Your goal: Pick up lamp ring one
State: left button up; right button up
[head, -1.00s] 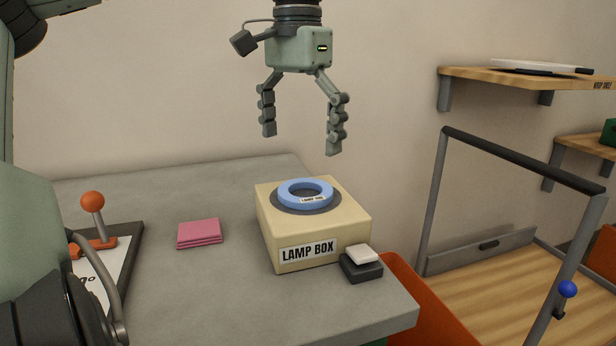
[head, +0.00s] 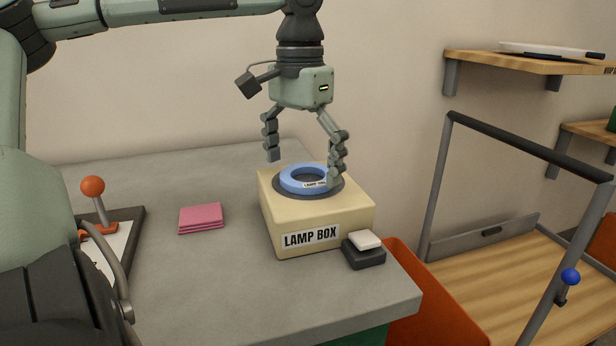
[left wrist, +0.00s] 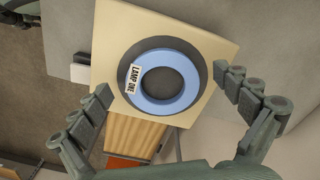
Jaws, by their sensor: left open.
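Lamp ring one (head: 297,180) is a blue ring with a white label, lying flat on the dark round pad on top of the cream lamp box (head: 322,220). In the left wrist view, the ring (left wrist: 181,103) sits between the fingers and its label reads "LAMP ONE". My left gripper (head: 304,170) points down over the box with its fingers spread, one on each side of the ring. It is open and empty. In the head view its right finger covers part of the ring's right side. My right gripper is not in view.
A black block with a white top (head: 363,249) stands beside the box's front right corner. Pink cloths (head: 201,218) and a clipboard with an orange-knobbed lever (head: 93,187) lie to the left. An orange bin (head: 440,310) and a cart frame (head: 530,147) are right.

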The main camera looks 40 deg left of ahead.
pick_arm(q)
jog(key=c, duration=1.3)
jog(key=shift+r, duration=0.5)
grip_shut()
jog(key=shift+r, duration=0.35)
notch_tip(320, 180, up, 3)
jog(key=shift+s+d+f, duration=0.1)
jog(key=shift+s, duration=0.05)
jog(key=s+d+r, duration=0.5)
jog(key=s+r, duration=0.1)
jog(key=s, duration=0.4)
jog(key=shift+r, duration=0.25)
jog(key=c, duration=1)
grip_release()
jog(key=o, duration=1.8)
